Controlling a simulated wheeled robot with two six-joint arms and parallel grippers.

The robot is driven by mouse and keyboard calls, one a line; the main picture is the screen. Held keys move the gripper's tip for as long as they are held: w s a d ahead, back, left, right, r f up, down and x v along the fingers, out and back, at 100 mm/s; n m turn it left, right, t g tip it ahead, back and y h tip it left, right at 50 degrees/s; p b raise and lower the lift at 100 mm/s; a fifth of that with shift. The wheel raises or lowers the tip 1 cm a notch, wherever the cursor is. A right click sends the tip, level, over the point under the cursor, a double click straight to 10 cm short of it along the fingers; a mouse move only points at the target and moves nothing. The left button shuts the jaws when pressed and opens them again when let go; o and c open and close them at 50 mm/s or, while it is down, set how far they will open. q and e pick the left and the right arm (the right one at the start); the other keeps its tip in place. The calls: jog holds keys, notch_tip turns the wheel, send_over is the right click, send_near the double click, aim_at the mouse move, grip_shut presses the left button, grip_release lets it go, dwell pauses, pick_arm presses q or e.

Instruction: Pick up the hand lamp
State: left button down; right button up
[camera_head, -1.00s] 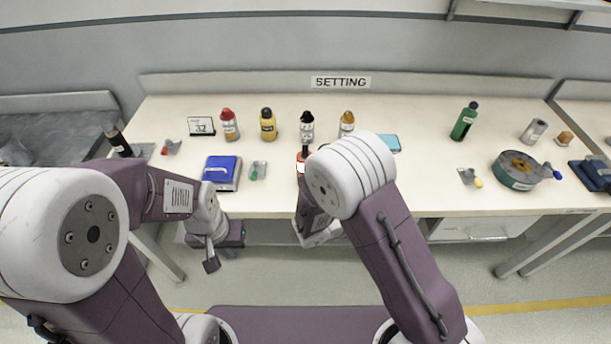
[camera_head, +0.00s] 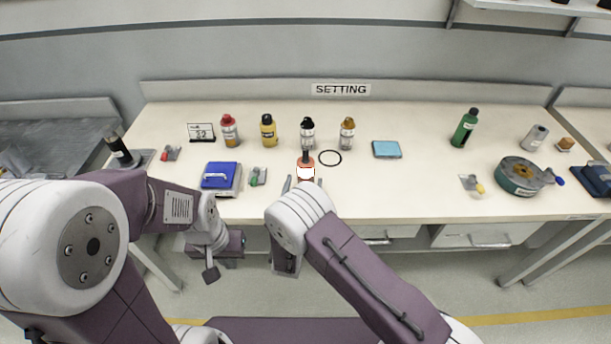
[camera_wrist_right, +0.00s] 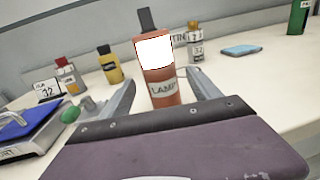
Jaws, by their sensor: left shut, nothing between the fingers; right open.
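The hand lamp (camera_head: 306,170) stands upright near the front edge of the bench; it is orange with a glowing white window and a dark top. My left gripper (camera_head: 211,275) is shut and empty, hanging low in front of the bench, away from the lamp.
Behind the lamp stand several bottles, one of them yellow (camera_head: 268,130), and a black ring (camera_head: 330,158) lies near it. A blue box (camera_head: 220,177) sits to the left. A blue sponge-like block (camera_head: 387,149) lies to the right.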

aim_at(304, 173)
jog(key=w, duration=0.3)
jog(key=shift+w+d, duration=0.3)
jog(key=shift+d, duration=0.05)
grip_shut()
jog(key=shift+r, duration=0.65)
notch_tip(304, 173, up, 3)
jog(key=s+d+r, duration=0.6)
jog(key=d+r, duration=0.1)
jog(key=d, duration=0.3)
jog(key=shift+p, duration=0.45)
